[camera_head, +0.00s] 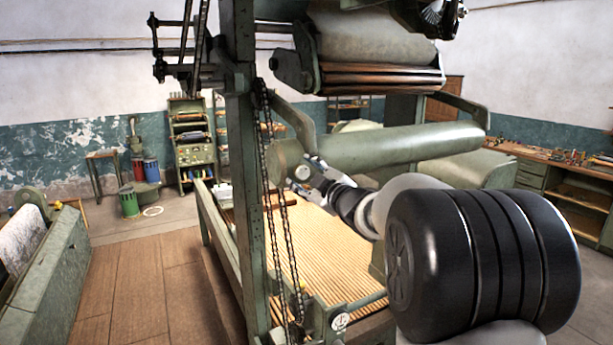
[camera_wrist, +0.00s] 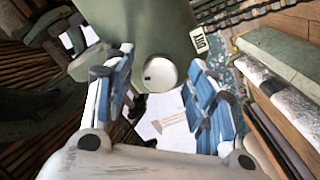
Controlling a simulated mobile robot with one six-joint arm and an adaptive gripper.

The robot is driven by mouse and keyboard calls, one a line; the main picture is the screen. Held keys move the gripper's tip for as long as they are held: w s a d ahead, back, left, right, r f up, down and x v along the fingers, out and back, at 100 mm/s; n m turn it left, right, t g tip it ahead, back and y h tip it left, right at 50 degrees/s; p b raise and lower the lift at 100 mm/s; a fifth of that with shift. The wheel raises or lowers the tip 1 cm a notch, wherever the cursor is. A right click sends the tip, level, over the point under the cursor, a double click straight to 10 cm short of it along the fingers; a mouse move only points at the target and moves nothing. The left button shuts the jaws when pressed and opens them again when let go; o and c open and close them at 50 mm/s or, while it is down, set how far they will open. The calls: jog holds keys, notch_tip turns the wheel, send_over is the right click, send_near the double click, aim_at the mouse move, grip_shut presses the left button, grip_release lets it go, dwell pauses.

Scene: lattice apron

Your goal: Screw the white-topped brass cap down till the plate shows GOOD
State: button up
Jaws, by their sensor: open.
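The cap's round white top (camera_wrist: 160,74) shows in the wrist view against the green roller end, with a small dark mark on its left side. Its brass side is not clear to see. My gripper (camera_wrist: 161,60) is open, its blue-padded fingers to the left and right of the cap with gaps on both sides. A small pale plate (camera_wrist: 199,40) with dark lettering sits to the right of the cap; I cannot read it surely. In the head view my gripper (camera_head: 306,172) is at the left end of the green roller (camera_head: 400,150), and I cannot make out the cap.
A green upright post (camera_head: 242,150) with hanging chains (camera_head: 284,260) stands just left of my gripper. A slatted bed (camera_head: 310,245) lies below the roller. A workbench (camera_head: 545,170) with small items stands at the right. Open wooden floor (camera_head: 150,285) lies to the left.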

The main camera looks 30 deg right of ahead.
jog(key=shift+s, duration=0.1)
jog(key=s, duration=1.2)
jog(key=shift+d, duration=0.2)
jog(key=shift+w, duration=0.1)
jog(key=shift+r, duration=0.1)
